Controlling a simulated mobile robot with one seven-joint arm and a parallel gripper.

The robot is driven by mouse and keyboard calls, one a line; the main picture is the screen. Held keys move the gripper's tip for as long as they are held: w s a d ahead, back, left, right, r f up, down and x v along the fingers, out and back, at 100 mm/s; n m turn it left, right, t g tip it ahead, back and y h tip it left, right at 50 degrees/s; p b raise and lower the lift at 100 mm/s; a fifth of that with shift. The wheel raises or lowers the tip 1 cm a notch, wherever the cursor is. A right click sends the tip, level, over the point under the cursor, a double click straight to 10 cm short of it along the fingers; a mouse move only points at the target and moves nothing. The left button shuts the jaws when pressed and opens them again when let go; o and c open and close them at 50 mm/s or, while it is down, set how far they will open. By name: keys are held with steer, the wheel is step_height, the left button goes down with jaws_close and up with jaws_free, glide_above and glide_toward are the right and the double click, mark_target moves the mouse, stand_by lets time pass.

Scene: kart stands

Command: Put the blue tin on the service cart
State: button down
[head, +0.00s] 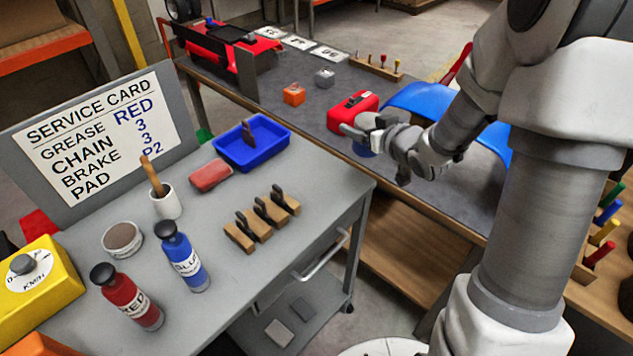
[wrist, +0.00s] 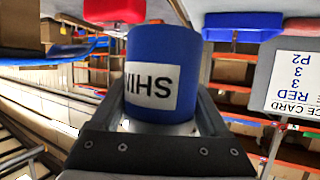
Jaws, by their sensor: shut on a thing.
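The blue tin (wrist: 165,68) fills the middle of the wrist view, between my gripper's fingers (wrist: 165,115). It has a white label with dark letters, partly visible and upside down in that view. In the head view my gripper (head: 368,132) is over the near edge of the dark workbench, and only a small part of the tin (head: 363,149) shows below it. The service cart (head: 320,190) is the grey table at the left, with its service card board (head: 95,140) standing at the back. The tin is to the right of the cart, off its top.
On the cart are a blue tray (head: 270,135), a red block (head: 210,175), brake pads (head: 262,222), a brush cup (head: 167,203), a round tub (head: 122,238) and red and blue bottles (head: 187,262). A red box (head: 350,108) is on the bench.

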steer(key=shift+s+a+f+y, duration=0.15)
steer(key=shift+s+f+y, duration=0.05)
steer(key=shift+y, duration=0.1)
steer(key=b, duration=0.2)
glide_above(311, 172)
step_height(311, 172, down, 7)
steer(key=shift+r, duration=0.1)
steer(key=shift+f+b, duration=0.3)
steer(key=shift+f, duration=1.65)
steer(key=shift+f, duration=0.2)
jaws_free()
steer(key=shift+r, duration=0.15)
